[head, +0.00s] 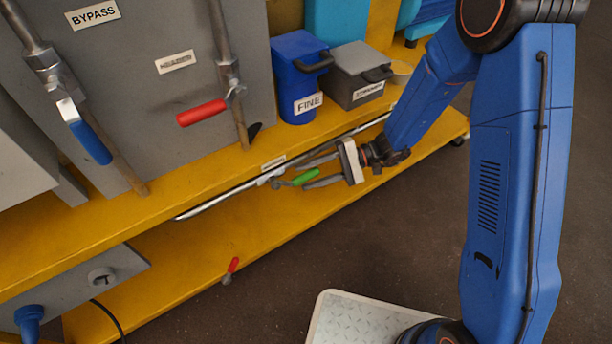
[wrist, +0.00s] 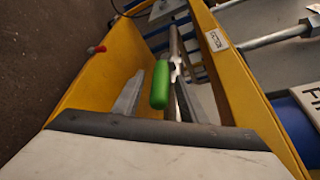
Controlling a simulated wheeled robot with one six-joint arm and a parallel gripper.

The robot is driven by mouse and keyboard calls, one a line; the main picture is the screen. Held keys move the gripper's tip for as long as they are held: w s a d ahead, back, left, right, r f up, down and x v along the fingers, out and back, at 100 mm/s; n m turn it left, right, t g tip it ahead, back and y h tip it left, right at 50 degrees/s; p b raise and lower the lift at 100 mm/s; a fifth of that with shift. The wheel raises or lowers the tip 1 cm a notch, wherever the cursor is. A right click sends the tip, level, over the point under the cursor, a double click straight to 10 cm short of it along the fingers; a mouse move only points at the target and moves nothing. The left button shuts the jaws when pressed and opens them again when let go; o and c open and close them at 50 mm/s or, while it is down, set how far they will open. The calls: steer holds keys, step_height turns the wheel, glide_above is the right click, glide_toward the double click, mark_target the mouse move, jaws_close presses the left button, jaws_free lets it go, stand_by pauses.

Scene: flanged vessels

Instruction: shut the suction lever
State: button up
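A green-handled lever (head: 304,177) sits on the thin metal pipe along the front of the yellow shelf; a small label (head: 273,163), too blurred to read surely, is beside it. My gripper (head: 299,174) reaches it from the right. In the wrist view the green handle (wrist: 160,85) lies between the two fingers of my gripper (wrist: 157,88). The fingers are apart, with a visible gap on the left of the handle; the right finger is close to it, and I cannot tell if it touches. The handle runs nearly along the pipe, slightly tilted in the head view.
A red lever (head: 201,112) and a blue lever (head: 90,141) hang on upright pipes, the blue one near a BYPASS label (head: 92,14). A blue FINE bin (head: 296,80) and a grey bin (head: 358,72) stand on the upper shelf. A small red lever (head: 232,266) is lower down.

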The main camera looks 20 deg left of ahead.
steer(key=shift+s+a+f, duration=0.15)
steer(key=shift+s+a, duration=0.15)
steer(key=shift+a, duration=0.2)
jaws_close()
